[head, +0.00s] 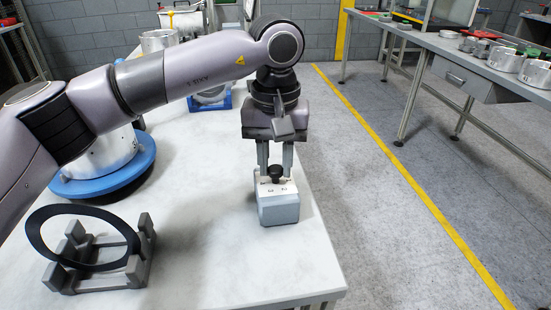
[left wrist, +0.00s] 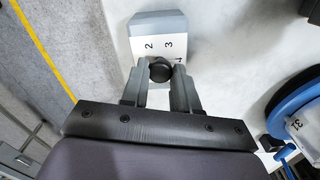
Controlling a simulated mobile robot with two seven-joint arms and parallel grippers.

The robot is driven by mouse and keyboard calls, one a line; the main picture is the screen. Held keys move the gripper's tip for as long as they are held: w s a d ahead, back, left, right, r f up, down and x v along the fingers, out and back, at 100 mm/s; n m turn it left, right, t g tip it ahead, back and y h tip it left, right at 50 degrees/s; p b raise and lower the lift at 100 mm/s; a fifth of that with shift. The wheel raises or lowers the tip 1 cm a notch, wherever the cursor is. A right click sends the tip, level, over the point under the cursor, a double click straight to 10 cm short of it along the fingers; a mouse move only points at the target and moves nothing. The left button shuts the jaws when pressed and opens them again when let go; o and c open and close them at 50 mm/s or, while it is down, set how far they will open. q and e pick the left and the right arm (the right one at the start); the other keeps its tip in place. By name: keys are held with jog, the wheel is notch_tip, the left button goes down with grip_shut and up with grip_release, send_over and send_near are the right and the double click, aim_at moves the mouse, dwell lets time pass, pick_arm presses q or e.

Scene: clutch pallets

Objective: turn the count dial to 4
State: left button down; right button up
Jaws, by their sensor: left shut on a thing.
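The count dial is a small grey box (head: 279,211) with a white sloped top, standing on the white table near its right edge. Its black round knob (head: 275,171) sticks up from the top. My left gripper (head: 275,177) points down from above, its two fingers shut on the knob from both sides. In the left wrist view the knob (left wrist: 160,70) sits between the fingertips (left wrist: 160,78). The printed digits 2, 3 and 4 show on the white face (left wrist: 157,46); the 4 is close beside the right fingertip. I cannot tell which digit the knob points to. My right gripper is out of view.
A black ring (head: 45,245) stands in a grey cradle (head: 100,281) at the table's front left. A metal housing on a blue round base (head: 105,184) is behind it. A second bench (head: 440,45) with metal parts stands across the aisle at right.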

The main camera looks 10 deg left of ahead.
aim_at(276, 168)
pick_arm(q)
jog(key=c, duration=0.8)
grip_release()
jog(key=shift+c, duration=0.2)
jog(key=shift+r, duration=3.65)
